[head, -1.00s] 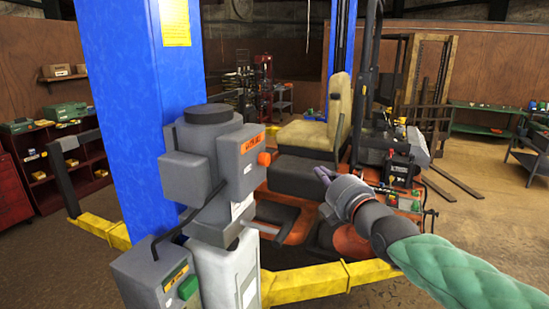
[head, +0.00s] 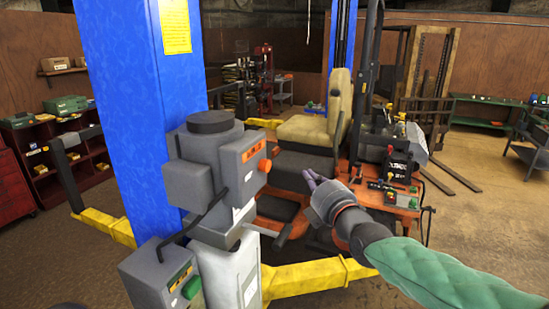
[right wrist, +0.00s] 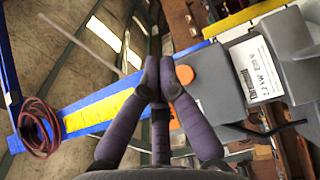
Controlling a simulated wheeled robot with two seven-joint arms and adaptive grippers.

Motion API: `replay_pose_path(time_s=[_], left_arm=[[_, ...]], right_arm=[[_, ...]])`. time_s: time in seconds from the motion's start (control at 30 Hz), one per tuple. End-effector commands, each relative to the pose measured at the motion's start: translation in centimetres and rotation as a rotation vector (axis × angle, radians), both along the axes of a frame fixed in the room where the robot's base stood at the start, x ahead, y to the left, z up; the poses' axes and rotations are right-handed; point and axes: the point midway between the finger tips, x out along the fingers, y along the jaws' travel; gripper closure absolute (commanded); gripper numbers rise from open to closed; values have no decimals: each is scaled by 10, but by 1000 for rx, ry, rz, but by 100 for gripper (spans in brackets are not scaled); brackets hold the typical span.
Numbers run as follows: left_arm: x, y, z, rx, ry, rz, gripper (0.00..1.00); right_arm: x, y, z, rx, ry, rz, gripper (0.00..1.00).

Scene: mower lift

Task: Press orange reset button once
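The orange button (head: 265,165) sticks out from the right side of a grey control box (head: 240,150) on the blue lift post. My right gripper (head: 309,178) is to the right of the button and slightly lower in the head view, with a visible gap between them. In the right wrist view the purple fingers (right wrist: 159,72) are together at their tips and hold nothing. There the orange button (right wrist: 185,74) shows just right of the fingertips; whether they touch cannot be told from that view alone. My left gripper is not in view.
A lower grey box with a green button (head: 190,288) sits below the control box. The blue post (head: 135,100) stands left, with yellow lift arms (head: 315,280) near the floor. An orange mower with a beige seat (head: 310,128) stands behind my right gripper.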

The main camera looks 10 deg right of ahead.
Motion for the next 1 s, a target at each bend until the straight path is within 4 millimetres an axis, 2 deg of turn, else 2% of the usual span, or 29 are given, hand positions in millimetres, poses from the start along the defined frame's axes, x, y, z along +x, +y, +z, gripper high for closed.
replay_pose_path(time_s=[0.03,0.1,0.4,0.63,1.0], left_arm=[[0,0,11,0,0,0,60],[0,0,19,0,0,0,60],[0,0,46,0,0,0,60],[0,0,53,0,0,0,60],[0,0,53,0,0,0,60]], right_arm=[[3,6,3,-1,4,3,100],[8,13,4,0,3,4,100],[26,38,2,0,2,3,100],[32,48,1,-1,1,1,100],[33,49,-1,-1,0,0,100]])
